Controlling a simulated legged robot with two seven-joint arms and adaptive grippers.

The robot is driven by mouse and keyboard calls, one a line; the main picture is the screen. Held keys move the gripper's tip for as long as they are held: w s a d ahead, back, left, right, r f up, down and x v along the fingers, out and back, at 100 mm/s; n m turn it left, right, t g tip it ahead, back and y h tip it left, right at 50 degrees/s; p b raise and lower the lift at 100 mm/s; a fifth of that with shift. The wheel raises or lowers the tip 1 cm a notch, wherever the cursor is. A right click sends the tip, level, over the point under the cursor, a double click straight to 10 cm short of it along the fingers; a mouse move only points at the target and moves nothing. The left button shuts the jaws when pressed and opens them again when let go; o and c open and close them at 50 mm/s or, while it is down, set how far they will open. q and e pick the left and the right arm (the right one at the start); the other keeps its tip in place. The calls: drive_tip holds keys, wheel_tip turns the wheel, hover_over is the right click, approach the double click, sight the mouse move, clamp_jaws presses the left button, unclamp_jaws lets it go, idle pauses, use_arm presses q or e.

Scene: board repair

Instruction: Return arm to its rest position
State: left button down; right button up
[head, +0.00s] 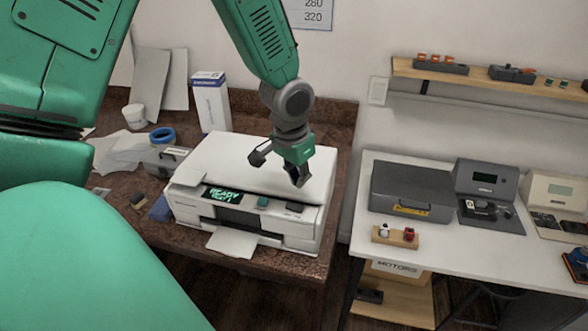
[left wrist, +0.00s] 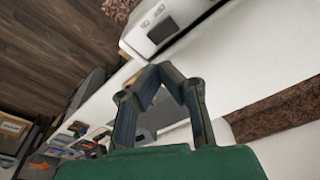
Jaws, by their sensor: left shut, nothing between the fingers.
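My left arm (head: 262,45) reaches in from the top of the head view. My left gripper (head: 298,180) hangs over the right part of the white printer (head: 235,160), apparently above its lid; the exact gap cannot be told. In the left wrist view, the fingers of my left gripper (left wrist: 158,70) come together at their tips, with nothing held between them. My right gripper does not show in either view.
The printer stands on a brown table (head: 340,120) beside a white box (head: 211,100) and blue tape (head: 162,134). To the right, a white bench (head: 450,235) holds a grey case (head: 411,190) and several devices. A shelf (head: 480,72) hangs on the wall.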

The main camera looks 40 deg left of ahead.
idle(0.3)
use_arm(q)
drive_tip(key=s+d+f+g+h, duration=0.1)
drive_tip(key=s+d+f, duration=0.2)
drive_tip(key=s+f, duration=0.3)
drive_tip(key=s+d+f, duration=0.3)
drive_tip(key=s+f, duration=0.1)
drive_tip(key=f, duration=0.4)
drive_tip(key=s+d+f+y+b, duration=0.1)
drive_tip(key=s+f, duration=0.3)
drive_tip(key=s, duration=0.4)
drive_tip(key=s+d+f, duration=0.1)
drive_tip(key=s+f, duration=0.3)
drive_tip(key=s, duration=0.3)
wheel_tip(320, 180, down, 18)
drive_tip(key=w+d+b, duration=0.1)
drive_tip(key=w+b, duration=0.1)
drive_tip(key=b, duration=1.6)
drive_tip(key=shift+w+d, duration=0.15)
drive_tip(key=shift+d, duration=0.05)
